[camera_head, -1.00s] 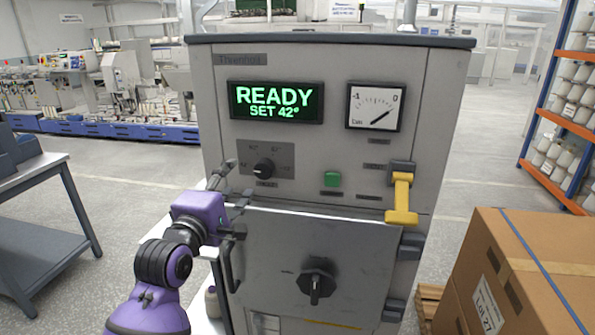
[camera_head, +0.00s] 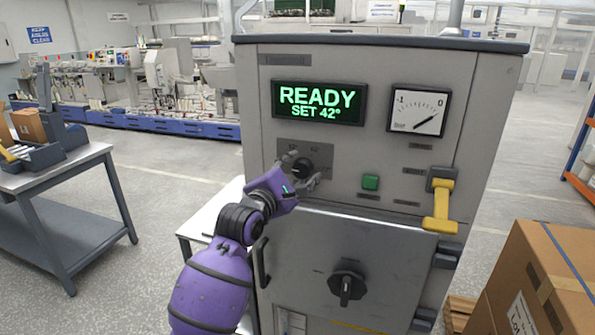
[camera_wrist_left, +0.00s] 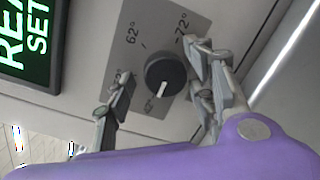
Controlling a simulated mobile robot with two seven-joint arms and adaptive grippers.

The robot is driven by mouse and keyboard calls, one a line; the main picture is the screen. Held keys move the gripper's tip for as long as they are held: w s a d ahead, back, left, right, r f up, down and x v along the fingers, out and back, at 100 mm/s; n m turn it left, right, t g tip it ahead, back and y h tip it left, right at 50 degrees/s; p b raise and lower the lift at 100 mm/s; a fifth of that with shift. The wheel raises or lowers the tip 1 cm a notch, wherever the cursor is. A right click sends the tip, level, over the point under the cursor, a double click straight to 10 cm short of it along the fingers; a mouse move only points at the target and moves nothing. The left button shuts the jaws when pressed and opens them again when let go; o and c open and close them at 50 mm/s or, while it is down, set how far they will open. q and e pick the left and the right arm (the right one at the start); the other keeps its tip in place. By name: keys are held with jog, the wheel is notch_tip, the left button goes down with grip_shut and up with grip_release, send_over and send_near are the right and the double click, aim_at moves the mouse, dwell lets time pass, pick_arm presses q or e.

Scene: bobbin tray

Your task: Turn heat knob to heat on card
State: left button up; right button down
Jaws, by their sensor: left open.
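The heat knob (camera_head: 302,167) is black and sits on a dark scale plate (camera_head: 322,152) on the machine's front. In the left wrist view the knob (camera_wrist_left: 165,75) has a white mark pointing down, towards the label that seems to read 42°; 62° and 72° are also legible. My left gripper (camera_head: 303,171) is open, with one finger on each side of the knob. In the wrist view the fingers (camera_wrist_left: 158,85) appear apart from it, though contact is hard to judge. The display (camera_head: 318,102) reads READY, SET 42°. I cannot make out a heat card. My right gripper is out of view.
A green button (camera_head: 371,182) and a yellow lever (camera_head: 441,205) are right of the knob. A door with a black rotary handle (camera_head: 347,285) lies below. A dial gauge (camera_head: 419,111) is upper right. A carton (camera_head: 545,275) stands right and a grey table (camera_head: 60,185) left.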

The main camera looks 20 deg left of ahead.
pick_arm(q)
jog(key=c, duration=1.1)
